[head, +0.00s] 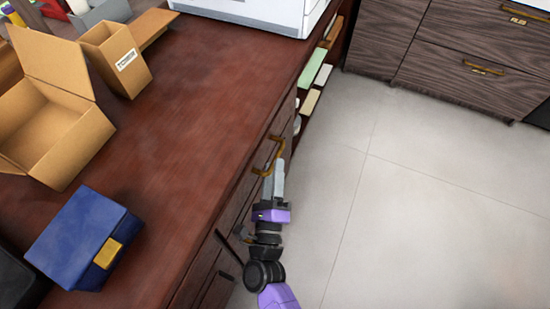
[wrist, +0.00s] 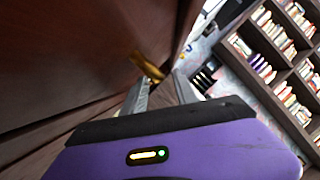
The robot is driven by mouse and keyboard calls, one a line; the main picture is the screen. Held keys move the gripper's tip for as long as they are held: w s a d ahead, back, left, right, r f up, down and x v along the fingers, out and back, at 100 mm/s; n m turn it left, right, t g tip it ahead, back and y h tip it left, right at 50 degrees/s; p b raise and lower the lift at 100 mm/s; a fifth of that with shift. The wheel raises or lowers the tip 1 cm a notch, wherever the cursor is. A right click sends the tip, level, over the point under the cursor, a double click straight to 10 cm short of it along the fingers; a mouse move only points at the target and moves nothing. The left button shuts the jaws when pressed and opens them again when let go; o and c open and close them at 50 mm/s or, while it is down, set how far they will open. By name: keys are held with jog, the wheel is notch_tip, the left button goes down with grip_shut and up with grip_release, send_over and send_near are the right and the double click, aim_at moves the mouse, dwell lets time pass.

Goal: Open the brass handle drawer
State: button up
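The brass handle (head: 279,153) is a bow-shaped pull on the drawer front (head: 254,160) on the right side of the dark red desk. That drawer front looks flush with the desk side. My gripper (head: 273,170) is at the handle, its fingers reaching its near end. In the wrist view the handle (wrist: 147,67) shows at the tips of my gripper (wrist: 160,90), between the lines of the two fingers. The fingers are apart, and no firm grip on the handle shows. Part of the handle is hidden by the fingers in the head view.
Dark handles (head: 224,275) sit on nearer fronts of the desk. A blue box (head: 75,235) and open cardboard boxes (head: 50,120) stand on the desktop. Open shelves (head: 314,85) lie beyond the drawer. The tiled floor (head: 400,220) to the right is clear, up to wooden cabinets (head: 450,60).

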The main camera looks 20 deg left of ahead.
jog(key=shift+x, duration=1.65)
grip_shut()
